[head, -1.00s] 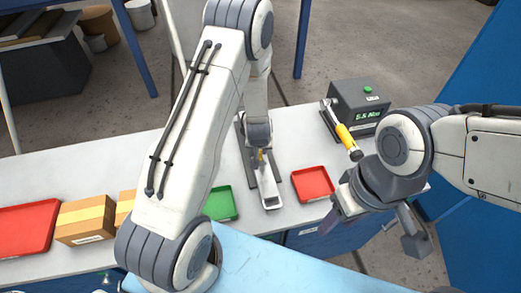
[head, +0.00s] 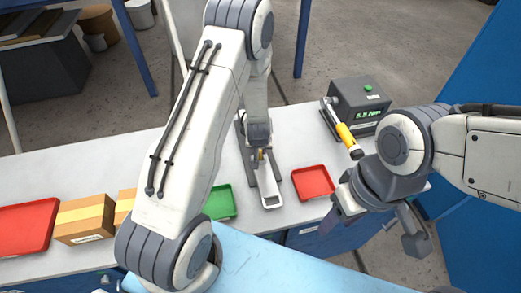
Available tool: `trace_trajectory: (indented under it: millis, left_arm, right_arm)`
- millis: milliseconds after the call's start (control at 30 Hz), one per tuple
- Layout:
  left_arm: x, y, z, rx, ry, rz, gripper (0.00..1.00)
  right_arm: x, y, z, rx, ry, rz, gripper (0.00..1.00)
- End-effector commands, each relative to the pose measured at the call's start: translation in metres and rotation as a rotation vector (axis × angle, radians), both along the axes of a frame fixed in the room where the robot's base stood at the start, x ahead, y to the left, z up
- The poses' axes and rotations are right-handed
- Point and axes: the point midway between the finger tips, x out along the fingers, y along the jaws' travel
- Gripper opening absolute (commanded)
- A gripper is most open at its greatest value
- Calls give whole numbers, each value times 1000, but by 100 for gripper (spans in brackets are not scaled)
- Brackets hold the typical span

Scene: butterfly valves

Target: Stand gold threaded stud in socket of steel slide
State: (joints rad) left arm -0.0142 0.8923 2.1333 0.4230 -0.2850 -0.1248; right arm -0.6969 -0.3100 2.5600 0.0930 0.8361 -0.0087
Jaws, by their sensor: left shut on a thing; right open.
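The steel slide (head: 270,190) lies on the white bench in the middle of the head view, with a dark rail on each side and an opening near its front end. My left gripper (head: 261,150) is above the back part of the slide. It is shut on the gold threaded stud (head: 261,155), which shows as a small gold piece at its tip. The arm hides most of the stud, and I cannot tell whether it touches the slide. The socket cannot be made out. My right gripper (head: 378,238) is open and empty, in front of the bench at right.
A red tray (head: 312,183) lies right of the slide and a green tray (head: 220,203) left of it. A dark box with a green display (head: 361,103) and a yellow-handled tool (head: 346,135) stand at back right. Cartons (head: 84,219) and another red tray (head: 22,229) lie left.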

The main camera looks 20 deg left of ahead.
Motion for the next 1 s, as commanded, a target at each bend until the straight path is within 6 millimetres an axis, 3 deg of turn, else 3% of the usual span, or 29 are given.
trace_trajectory:
  millis: [1000]
  left_arm:
    - [0, 0, -7, 0, 0, 0, 0]
  right_arm:
    - [0, 0, -5, 0, 0, 0, 50]
